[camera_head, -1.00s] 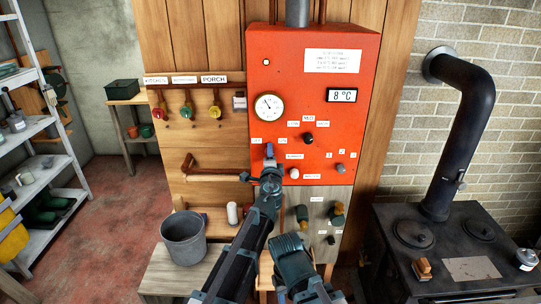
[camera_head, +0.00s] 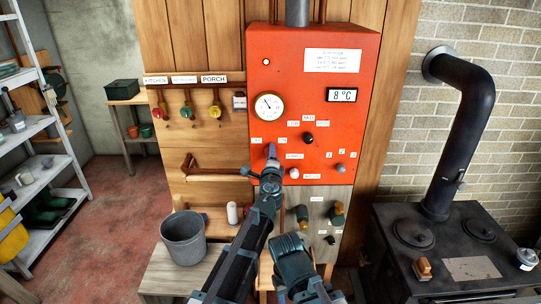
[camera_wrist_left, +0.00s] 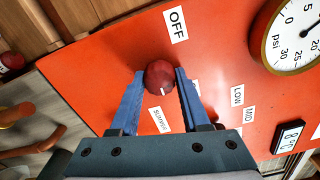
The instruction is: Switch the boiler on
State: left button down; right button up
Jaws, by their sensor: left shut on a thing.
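The red boiler (camera_head: 350,105) is mounted on the wood wall in the middle of the head view. My left gripper (camera_head: 271,152) reaches its lower left front. In the left wrist view, its blue fingers (camera_wrist_left: 160,85) are shut on a round dark-red knob (camera_wrist_left: 160,76), one on each side. A small white mark shows on the knob's lower edge, facing away from the OFF label (camera_wrist_left: 176,24). Another label is partly hidden behind the right finger. The display (camera_head: 342,96) reads 8 °C. A small round lamp (camera_head: 267,62) is pale. I cannot make out my right gripper.
A black knob (camera_head: 309,138) and smaller knobs are nearby on the boiler front. Labelled valves (camera_head: 215,111) and a pipe handle (camera_head: 187,163) are at left. A grey bucket (camera_head: 184,238) stands on a bench below. A black stove (camera_head: 440,250) stands at right.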

pick_arm(q)
jog(key=shift+s, duration=0.1)
jog(key=shift+c, duration=1.9)
grip_release()
